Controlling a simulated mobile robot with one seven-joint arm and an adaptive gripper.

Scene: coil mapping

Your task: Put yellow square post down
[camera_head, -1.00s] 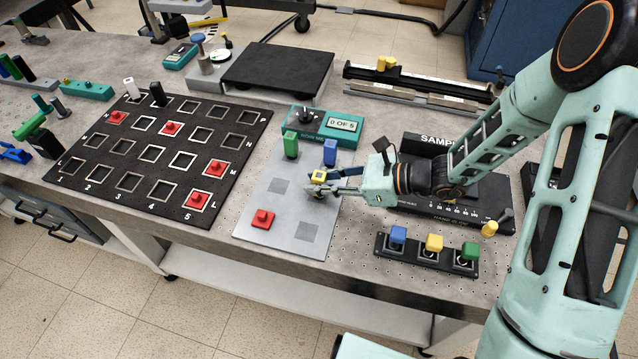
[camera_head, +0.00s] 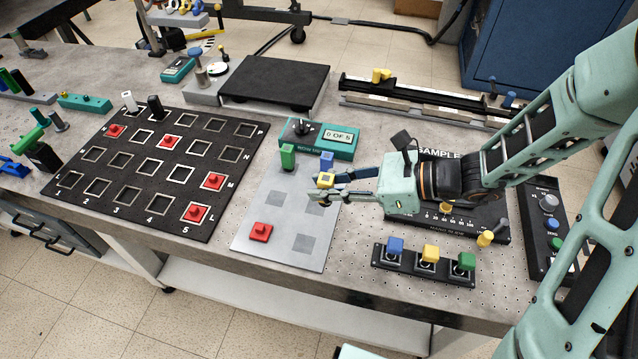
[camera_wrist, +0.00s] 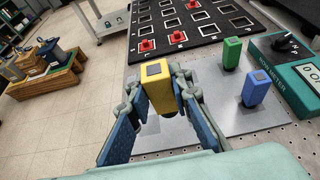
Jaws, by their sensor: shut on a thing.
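The yellow square post (camera_head: 326,180) is held between the fingers of my gripper (camera_head: 325,193), above the right part of the grey plate (camera_head: 268,214). In the wrist view the yellow post (camera_wrist: 157,84) stands roughly upright between both fingers of my gripper (camera_wrist: 158,92), with a dark square on its top. The plate shows below it. Whether its lower end touches the plate cannot be told. A green post (camera_head: 288,157) and a blue post (camera_head: 326,162) stand on the plate behind it. A red post (camera_head: 260,232) sits on its front left part.
A black grid board (camera_head: 128,183) with several red posts lies to the left. A teal box reading "0 OF 5" (camera_head: 338,136) stands behind the plate. A switch strip (camera_head: 428,263) lies at front right.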

